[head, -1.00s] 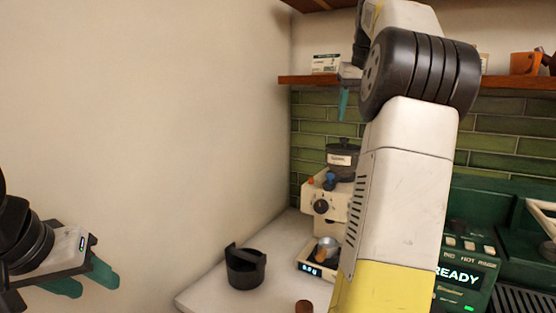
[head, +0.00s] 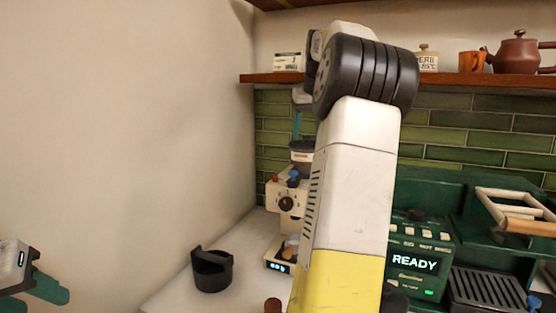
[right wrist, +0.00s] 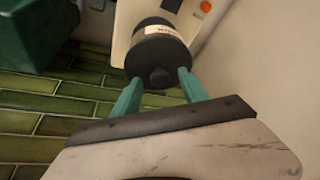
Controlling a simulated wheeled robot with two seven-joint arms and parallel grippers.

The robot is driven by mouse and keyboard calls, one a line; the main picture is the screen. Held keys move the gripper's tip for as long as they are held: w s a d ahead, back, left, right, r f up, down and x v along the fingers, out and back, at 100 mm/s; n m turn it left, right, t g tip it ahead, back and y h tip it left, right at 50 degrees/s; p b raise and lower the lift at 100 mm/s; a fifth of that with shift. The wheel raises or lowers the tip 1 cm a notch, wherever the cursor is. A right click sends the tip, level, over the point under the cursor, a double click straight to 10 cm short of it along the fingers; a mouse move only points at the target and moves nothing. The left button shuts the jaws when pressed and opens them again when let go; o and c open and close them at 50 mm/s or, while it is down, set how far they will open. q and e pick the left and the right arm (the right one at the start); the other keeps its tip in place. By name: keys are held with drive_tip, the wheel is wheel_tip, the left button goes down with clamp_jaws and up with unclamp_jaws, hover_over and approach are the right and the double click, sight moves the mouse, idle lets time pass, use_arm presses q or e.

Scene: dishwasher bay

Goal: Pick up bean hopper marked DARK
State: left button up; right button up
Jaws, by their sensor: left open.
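A dark round bean hopper (head: 301,152) with a pale label sits on top of the cream grinder (head: 287,200), partly hidden behind my right arm. The label is too small to read in the head view. The right wrist view shows the hopper (right wrist: 160,48) from above, with its lid knob and part of the label. My right gripper (right wrist: 159,77) is open, its teal fingers apart at either side of the knob; I cannot tell if they touch. It also shows above the hopper in the head view (head: 297,125). My left gripper (head: 45,296) is open and empty at the lower left.
A black cup-like container (head: 212,272) and a small scale (head: 279,265) stand on the white counter. A green machine reading READY (head: 415,262) is at the right. A wooden shelf (head: 450,78) with pots runs above. The wall is close on the left.

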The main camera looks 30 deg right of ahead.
clamp_jaws()
idle(1.3)
